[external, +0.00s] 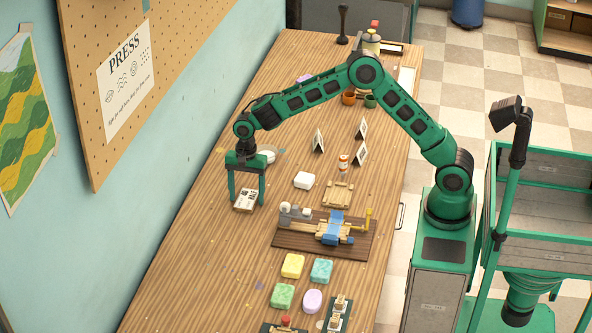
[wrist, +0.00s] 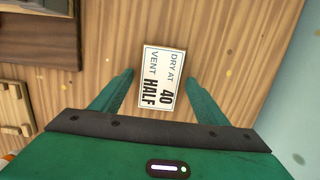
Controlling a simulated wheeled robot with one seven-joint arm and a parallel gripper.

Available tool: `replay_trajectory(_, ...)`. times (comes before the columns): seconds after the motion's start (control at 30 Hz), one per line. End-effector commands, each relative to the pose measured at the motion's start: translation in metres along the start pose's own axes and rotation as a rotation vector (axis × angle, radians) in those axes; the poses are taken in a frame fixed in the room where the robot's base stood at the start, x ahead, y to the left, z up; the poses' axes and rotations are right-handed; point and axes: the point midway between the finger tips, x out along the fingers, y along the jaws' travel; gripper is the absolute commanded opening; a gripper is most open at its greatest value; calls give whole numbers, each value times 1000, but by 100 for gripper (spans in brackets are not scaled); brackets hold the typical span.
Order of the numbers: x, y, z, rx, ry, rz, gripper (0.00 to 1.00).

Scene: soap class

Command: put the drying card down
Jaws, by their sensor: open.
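The drying card (wrist: 162,77) is a small white card with a blue border, printed "DRY AT 40 VENT HALF" in the wrist view. It lies on the wooden table, and in the external view the card (external: 245,200) is near the wall side. My gripper (wrist: 160,78) is open, with one green finger on each side of the card and a visible gap to both. In the external view my gripper (external: 247,203) points down over the card. I cannot tell its exact height above the table.
A wooden press fixture (external: 320,235) with a blue part stands right of my gripper. A white soap block (external: 304,180) and small standing cards (external: 318,140) are near. Coloured soaps (external: 293,265) lie toward the front. The table (external: 200,265) is clear at front left, beside the wall.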

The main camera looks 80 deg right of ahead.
Motion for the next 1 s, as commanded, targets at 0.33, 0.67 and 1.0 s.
replay_trajectory(0.33,-32,-1,0,0,0,-5,68)
replay_trajectory(0.67,-96,-1,0,0,0,-3,68)
replay_trajectory(1.0,-122,0,0,0,0,-1,68)
